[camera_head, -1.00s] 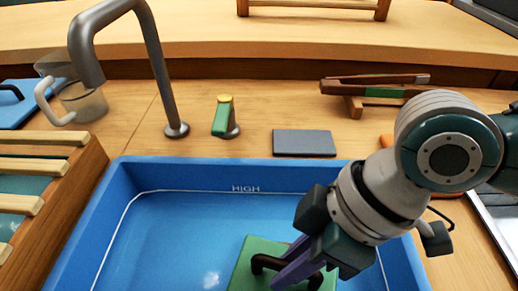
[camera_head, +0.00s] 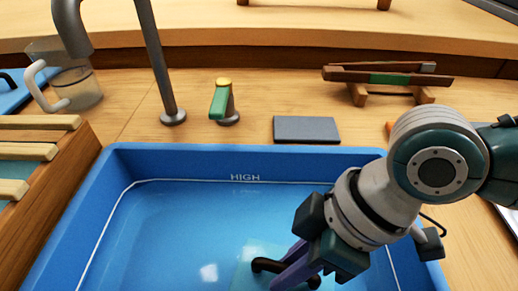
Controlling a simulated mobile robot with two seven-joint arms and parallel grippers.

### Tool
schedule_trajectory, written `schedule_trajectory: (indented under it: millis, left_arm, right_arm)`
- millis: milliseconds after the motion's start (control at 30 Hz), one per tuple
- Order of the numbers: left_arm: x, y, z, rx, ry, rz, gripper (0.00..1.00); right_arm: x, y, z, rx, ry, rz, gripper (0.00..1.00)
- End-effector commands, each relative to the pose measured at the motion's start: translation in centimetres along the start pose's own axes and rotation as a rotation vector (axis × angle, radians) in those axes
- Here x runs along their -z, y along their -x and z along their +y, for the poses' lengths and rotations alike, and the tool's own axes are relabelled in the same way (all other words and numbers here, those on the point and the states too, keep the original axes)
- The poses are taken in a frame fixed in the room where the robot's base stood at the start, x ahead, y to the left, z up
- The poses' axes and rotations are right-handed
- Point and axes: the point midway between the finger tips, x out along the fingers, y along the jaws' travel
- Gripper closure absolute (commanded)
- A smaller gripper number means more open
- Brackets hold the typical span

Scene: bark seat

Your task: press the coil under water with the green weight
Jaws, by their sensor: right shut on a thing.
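My right gripper (camera_head: 290,272) comes in from the right over the blue basin (camera_head: 118,200). Its purple fingers are shut on the dark handle of the green weight (camera_head: 247,274). The weight is at the bottom edge of the view and is partly cut off. Its block looks pale and bluish through the water (camera_head: 185,225), with the handle still showing dark. I cannot see the coil. My left gripper is not in view.
A grey tap (camera_head: 158,70) and a green-handled valve (camera_head: 222,103) stand behind the basin. A dark grey slab (camera_head: 306,129) lies at its back rim. A clear jug (camera_head: 75,85) and a slatted wooden rack (camera_head: 45,185) are at left. Wooden tongs (camera_head: 375,78) rest at back right.

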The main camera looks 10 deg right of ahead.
Motion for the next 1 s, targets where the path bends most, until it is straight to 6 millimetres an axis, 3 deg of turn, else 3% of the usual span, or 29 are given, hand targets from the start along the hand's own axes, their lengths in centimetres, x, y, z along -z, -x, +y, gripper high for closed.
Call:
schedule_trajectory:
  millis: [433, 867, 900, 1000]
  left_arm:
    - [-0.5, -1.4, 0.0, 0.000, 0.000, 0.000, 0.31]
    - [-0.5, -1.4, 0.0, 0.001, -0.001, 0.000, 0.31]
    - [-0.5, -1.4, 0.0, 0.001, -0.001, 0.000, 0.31]
    - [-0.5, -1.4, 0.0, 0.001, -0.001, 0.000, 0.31]
  right_arm:
    - [-0.7, -1.8, 0.4, 0.000, 0.002, 0.002, 1.00]
    - [-0.7, -1.9, 0.4, 0.000, 0.001, 0.003, 1.00]
    - [-0.7, -1.9, 0.4, 0.000, 0.001, 0.003, 0.77]
    - [-0.7, -1.9, 0.4, 0.000, 0.001, 0.002, 0.66]
